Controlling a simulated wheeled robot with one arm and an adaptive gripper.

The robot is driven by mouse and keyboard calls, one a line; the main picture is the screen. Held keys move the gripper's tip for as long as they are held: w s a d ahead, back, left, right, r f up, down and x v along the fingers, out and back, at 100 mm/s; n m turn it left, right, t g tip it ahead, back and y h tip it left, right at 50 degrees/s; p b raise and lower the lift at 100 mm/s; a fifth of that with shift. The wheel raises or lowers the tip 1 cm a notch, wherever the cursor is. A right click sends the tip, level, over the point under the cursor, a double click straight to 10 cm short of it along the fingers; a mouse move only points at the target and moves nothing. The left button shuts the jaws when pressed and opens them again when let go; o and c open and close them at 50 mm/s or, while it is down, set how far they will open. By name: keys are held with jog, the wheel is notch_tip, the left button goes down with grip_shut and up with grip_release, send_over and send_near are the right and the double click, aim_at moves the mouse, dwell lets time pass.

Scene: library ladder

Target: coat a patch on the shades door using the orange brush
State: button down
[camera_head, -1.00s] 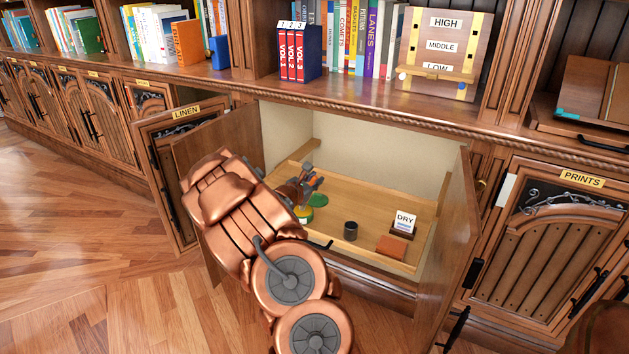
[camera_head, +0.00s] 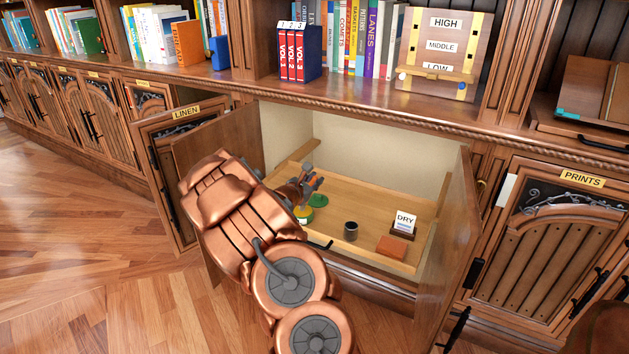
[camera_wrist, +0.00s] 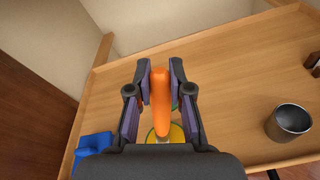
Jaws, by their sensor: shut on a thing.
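My gripper (camera_wrist: 160,85) is shut on the orange brush (camera_wrist: 161,100), its orange handle upright between the fingers in the wrist view. Below the brush is a yellow-and-green round thing (camera_wrist: 177,134), partly hidden by my gripper; it also shows in the head view (camera_head: 304,214). In the head view my gripper (camera_head: 312,183) is inside the open cabinet, above the wooden tray (camera_head: 371,193); the brush is hardly visible there. I cannot tell which door is the shades door; no such label is readable.
On the tray are a dark cup (camera_head: 351,231), a brown block (camera_head: 391,247) and a DRY card (camera_head: 404,222). A blue thing (camera_wrist: 92,146) lies left in the wrist view. Open doors flank the cabinet, the right one (camera_head: 458,250) projecting outward.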

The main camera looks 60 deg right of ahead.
jog(key=shift+f, duration=0.1)
jog(key=shift+r+p, duration=1.5)
jog(key=shift+r, duration=2.05)
